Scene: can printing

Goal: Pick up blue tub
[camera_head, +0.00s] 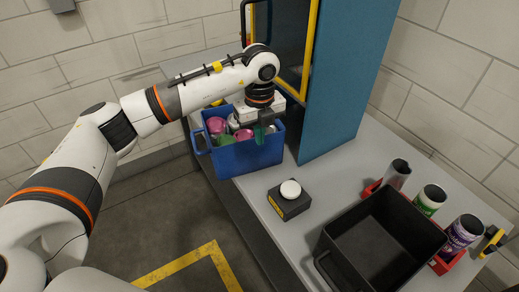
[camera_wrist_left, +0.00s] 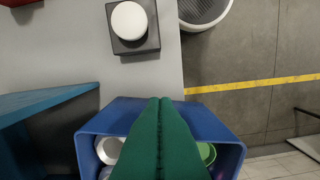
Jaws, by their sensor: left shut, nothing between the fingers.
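The blue tub (camera_head: 248,157) stands on the grey table at the left of the blue panel in the head view. It holds several cans in pink, green and white. In the left wrist view the tub (camera_wrist_left: 213,118) fills the lower middle, with can tops inside partly hidden by the fingers. My left gripper (camera_head: 260,137) is over the tub's near right wall, pointing down. Its green fingers (camera_wrist_left: 158,103) are shut with nothing between them; whether they touch the tub cannot be told. My right gripper is out of view.
A black box with a white button (camera_head: 289,201) sits on the table in front of the tub. An empty black bin (camera_head: 330,262) and several cans in red holders are at the right. A tall blue panel (camera_head: 338,80) stands close beside the tub.

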